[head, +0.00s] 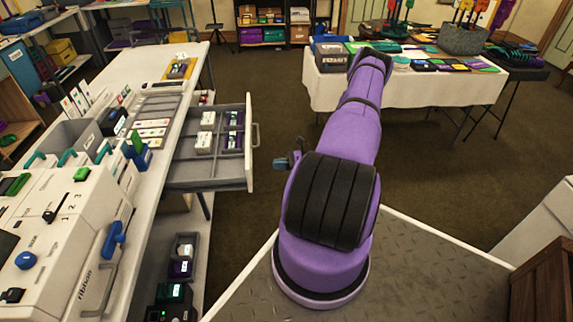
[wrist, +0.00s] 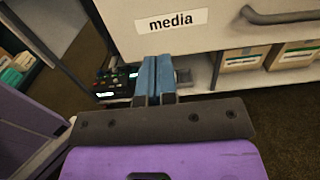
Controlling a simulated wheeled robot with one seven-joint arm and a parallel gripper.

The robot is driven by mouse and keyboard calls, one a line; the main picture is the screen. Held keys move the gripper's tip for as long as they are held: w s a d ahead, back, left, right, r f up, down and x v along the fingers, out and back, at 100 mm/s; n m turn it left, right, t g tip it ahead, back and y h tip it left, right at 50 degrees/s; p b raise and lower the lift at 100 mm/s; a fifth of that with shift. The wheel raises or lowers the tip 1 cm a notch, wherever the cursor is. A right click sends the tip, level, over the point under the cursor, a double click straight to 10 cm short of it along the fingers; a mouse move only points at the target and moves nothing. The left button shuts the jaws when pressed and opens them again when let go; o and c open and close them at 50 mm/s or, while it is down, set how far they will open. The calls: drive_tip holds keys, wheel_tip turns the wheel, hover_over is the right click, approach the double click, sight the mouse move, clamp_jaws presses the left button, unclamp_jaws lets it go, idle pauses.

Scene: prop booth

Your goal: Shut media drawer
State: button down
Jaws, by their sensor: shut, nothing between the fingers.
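The media drawer (head: 249,165) stands pulled out from the right side of the long white table, its grey compartments holding several small boxes. In the wrist view its white front (wrist: 225,28) fills the upper part, with the label "media" at its left and a grey bar handle (wrist: 285,14) at its right. My gripper (head: 278,163) is just right of the drawer front in the head view, partly hidden by my arm. In the wrist view my gripper's blue fingers (wrist: 155,62) are together and empty, reaching up to the lower edge of the front, below the label. Whether they touch it I cannot tell.
The white table (head: 150,75) carries a console and trays. A lower shelf (head: 190,226) under the drawer holds small devices and boxes. A cloth-covered table (head: 400,90) stands at the back right. A wooden crate (head: 540,275) is at the lower right. Dark carpet right of the drawer is clear.

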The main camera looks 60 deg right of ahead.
sight(173, 172)
drive_tip(key=x, duration=0.8)
drive_tip(key=shift+a, duration=0.1)
drive_tip(key=x, duration=3.1)
drive_tip(key=shift+w+a, duration=0.1)
drive_tip(key=shift+a, duration=0.15)
drive_tip(key=shift+w+a, duration=0.2)
drive_tip(key=shift+w+a+r, duration=0.1)
drive_tip(key=shift+r, duration=0.05)
